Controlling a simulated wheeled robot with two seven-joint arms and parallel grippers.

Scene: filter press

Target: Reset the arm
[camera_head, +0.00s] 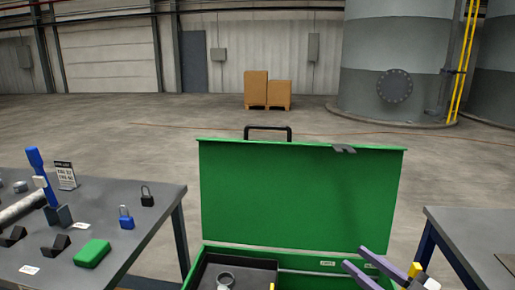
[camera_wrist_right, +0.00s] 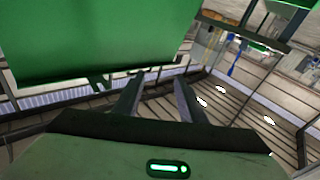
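My right gripper (camera_head: 354,258) is at the lower right of the head view, in front of the right part of the green case (camera_head: 300,195). Its two long fingers are apart, with nothing seen between them. In the right wrist view the same gripper (camera_wrist_right: 159,77) also shows spread, empty fingers, with a green surface beyond at the upper left. The case lid stands upright and open. My left gripper and left arm are not in view.
A grey table (camera_head: 150,205) at left bears a blue-handled valve (camera_head: 38,170), a blue padlock (camera_head: 126,219), a black padlock (camera_head: 147,197) and a green block (camera_head: 92,253). Another table (camera_head: 470,232) stands at right. Floor beyond is open.

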